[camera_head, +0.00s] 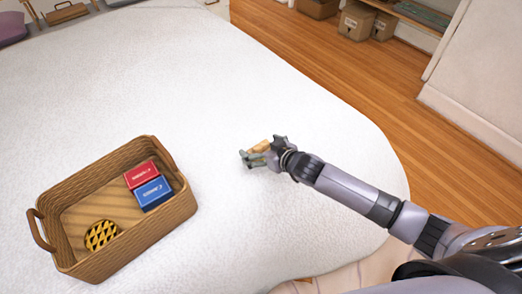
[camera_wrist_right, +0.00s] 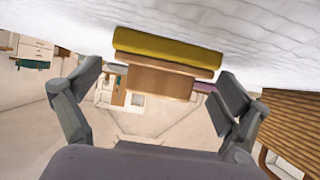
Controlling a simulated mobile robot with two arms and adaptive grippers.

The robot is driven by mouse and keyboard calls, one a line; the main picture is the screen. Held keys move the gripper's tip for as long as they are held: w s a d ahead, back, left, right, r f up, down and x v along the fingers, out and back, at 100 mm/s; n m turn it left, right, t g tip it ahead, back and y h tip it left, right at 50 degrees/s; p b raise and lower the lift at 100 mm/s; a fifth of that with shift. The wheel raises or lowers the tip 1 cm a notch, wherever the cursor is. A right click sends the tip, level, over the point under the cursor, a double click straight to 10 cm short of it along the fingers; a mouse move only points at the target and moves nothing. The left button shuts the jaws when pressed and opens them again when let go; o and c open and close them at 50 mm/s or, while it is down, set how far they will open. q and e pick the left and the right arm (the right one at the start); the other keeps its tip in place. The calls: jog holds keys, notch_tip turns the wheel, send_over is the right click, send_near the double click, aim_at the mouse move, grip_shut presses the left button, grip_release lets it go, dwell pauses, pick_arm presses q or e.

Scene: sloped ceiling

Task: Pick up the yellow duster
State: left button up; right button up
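The yellow duster (camera_wrist_right: 165,47) has a yellow pad and a tan wooden block (camera_wrist_right: 160,82). In the wrist view it lies on the white surface in front of my right gripper (camera_wrist_right: 160,75). The two fingers stand apart, one near each end of the duster, and no clear grip shows. In the head view my right gripper (camera_head: 262,150) is low over the white bed, with the duster's tan part (camera_head: 260,146) showing between the fingers and the yellow pad mostly hidden. My left gripper is not in view.
A wicker basket (camera_head: 118,262) on the bed's left holds a red box (camera_head: 141,174), a blue box (camera_head: 153,192) and a yellow-black patterned round item (camera_head: 101,235). The white bed (camera_head: 220,80) is clear around the gripper. Cardboard boxes (camera_head: 357,22) stand beyond on the wooden floor (camera_head: 330,60).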

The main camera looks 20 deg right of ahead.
jog(key=c, duration=1.5)
